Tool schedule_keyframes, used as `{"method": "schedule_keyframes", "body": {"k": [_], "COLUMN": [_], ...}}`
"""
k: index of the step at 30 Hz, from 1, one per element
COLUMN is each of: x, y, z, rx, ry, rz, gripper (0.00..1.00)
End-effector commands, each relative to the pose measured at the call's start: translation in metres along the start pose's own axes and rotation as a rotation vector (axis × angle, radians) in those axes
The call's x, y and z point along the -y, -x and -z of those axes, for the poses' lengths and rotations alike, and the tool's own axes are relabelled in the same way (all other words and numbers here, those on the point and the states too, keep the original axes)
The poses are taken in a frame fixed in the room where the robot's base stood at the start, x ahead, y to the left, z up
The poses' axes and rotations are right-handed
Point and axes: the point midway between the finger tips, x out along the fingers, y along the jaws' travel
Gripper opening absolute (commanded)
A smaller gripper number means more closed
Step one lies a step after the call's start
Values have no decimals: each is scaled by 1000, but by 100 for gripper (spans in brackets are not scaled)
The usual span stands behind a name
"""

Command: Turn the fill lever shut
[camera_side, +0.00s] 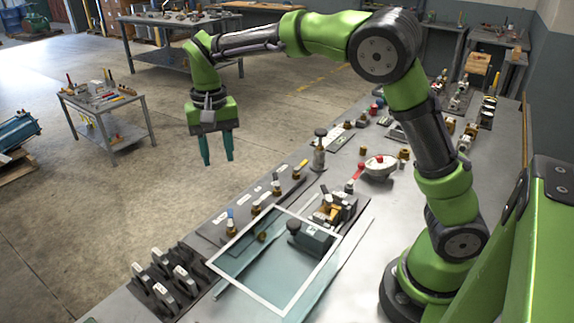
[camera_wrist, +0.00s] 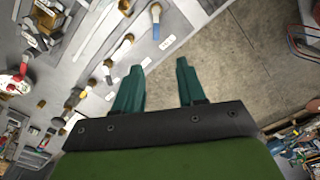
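A row of small valves with brass bodies and coloured lever handles runs along the bench's left edge in the side view. Among them are a blue-handled lever (camera_side: 231,214) and a yellow-handled lever (camera_side: 301,165). The labels are too small to read, so I cannot tell which is the fill lever. The blue-handled lever also shows in the wrist view (camera_wrist: 156,29), ahead of my fingertips and slightly left. My gripper (camera_side: 218,160) is open and empty, pointing down, raised and apart from the levers. Both fingers show spread in the wrist view (camera_wrist: 160,66).
A white-framed clear panel (camera_side: 238,276) lies on the bench near the front. A dark-knobbed upright fitting (camera_side: 320,148), a bowl-shaped fitting with red handles (camera_side: 379,166) and a group of black-and-grey switches (camera_side: 165,290) stand around.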

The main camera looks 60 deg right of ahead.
Motion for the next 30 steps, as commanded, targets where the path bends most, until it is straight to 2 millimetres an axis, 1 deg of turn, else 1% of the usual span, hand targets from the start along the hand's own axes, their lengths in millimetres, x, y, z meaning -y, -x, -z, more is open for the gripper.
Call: {"method": "schedule_keyframes", "body": {"k": [1, 3, 6, 10, 20, 30], "x": [0, 0, -3, -13, -48, -83], "y": [9, 20, 1, 0, 12, 25], "z": [1, 0, -1, -12, -48, -88], "rx": [-3, -2, -16, -21, -66, -157], "ry": [1, -1, 68, 112, 188, 237], "rz": [2, 2, 8, 52, 196, 313], "gripper": [40, 40, 40, 40, 40, 40]}}
